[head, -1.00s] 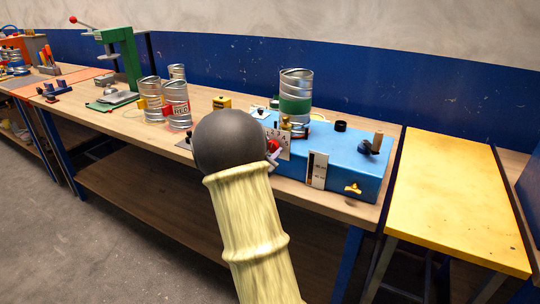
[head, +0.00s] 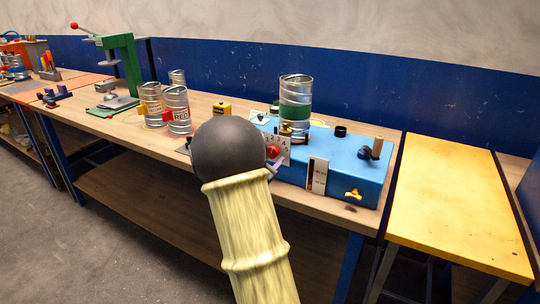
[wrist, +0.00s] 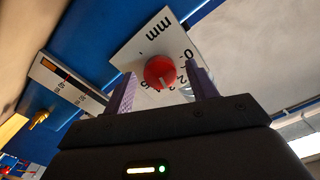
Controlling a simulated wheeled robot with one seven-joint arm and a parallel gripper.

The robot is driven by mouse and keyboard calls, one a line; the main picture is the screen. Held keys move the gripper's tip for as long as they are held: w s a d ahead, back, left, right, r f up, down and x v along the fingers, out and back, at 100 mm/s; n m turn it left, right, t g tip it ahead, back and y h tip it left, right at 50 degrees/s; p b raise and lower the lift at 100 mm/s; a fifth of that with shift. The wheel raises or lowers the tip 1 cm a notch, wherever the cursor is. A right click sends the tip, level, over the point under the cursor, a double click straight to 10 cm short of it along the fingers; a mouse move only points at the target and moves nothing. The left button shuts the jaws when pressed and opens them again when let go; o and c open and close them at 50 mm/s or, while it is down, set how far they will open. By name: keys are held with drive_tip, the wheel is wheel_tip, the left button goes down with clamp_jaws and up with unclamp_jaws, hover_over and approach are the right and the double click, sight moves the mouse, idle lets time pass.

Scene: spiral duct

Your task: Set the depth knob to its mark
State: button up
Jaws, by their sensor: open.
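The red depth knob (wrist: 159,72) sits on a white dial plate (wrist: 152,42) marked "mm" with numerals around it. A pale line shows on the knob, but I cannot tell exactly which numeral it points at. My gripper (wrist: 163,84) is open, with one purple finger on each side of the knob in the wrist view. I cannot tell whether the fingers touch it. In the head view the red knob (head: 273,151) and dial plate (head: 283,146) are on the front of the blue machine (head: 345,160). My dark wrist joint hides most of the gripper there.
A can with a green band (head: 295,110) stands on the machine. A white gauge (head: 317,175) and a yellow knob (head: 353,194) are on its front, and a crank (head: 372,150) is on top. More cans (head: 176,108) stand left. A yellow table (head: 455,205) stands right.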

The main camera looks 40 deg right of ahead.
drive_tip(key=v, duration=1.7)
drive_tip(key=shift+b, duration=0.3)
